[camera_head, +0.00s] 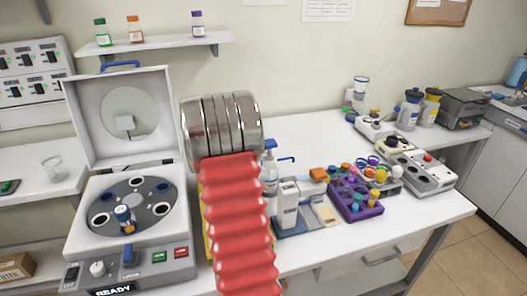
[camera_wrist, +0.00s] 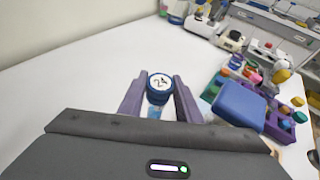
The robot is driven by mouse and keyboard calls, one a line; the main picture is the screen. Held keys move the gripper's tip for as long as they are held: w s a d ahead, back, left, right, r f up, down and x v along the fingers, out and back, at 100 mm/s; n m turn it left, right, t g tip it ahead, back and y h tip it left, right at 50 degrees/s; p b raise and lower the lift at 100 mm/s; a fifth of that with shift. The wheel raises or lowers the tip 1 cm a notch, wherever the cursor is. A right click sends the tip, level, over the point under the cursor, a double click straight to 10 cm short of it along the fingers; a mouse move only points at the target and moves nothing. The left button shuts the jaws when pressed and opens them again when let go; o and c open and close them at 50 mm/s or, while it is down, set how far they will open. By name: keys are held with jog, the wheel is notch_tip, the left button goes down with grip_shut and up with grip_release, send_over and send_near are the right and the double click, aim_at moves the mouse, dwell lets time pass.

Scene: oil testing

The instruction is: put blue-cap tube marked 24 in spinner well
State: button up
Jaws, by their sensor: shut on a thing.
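In the wrist view my gripper (camera_wrist: 159,104) is shut on a blue-cap tube (camera_wrist: 159,81). The cap's white top carries a dark mark that looks like 24. The tube body shows pale blue between the fingers, and its lower end is hidden. In the head view my gripper and this tube are hidden behind my arm. The spinner (camera_head: 150,243) stands at the left with its lid (camera_head: 95,115) raised. Its grey rotor (camera_head: 145,197) has several wells with white or blue rims.
A purple rack (camera_head: 353,207) with coloured caps stands right of my arm and also shows in the wrist view (camera_wrist: 270,125). A white-and-blue device (camera_head: 287,207) stands between arm and rack. Control boxes (camera_head: 425,172) stand farther right.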

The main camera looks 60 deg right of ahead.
jog(key=shift+f, duration=0.1)
jog(key=shift+f, duration=1.9)
jog(key=shift+f, duration=0.1)
jog(key=o, duration=0.8)
jog(key=shift+a+r, duration=0.25)
jog(key=shift+a, duration=0.1)
jog(key=v, duration=1.1)
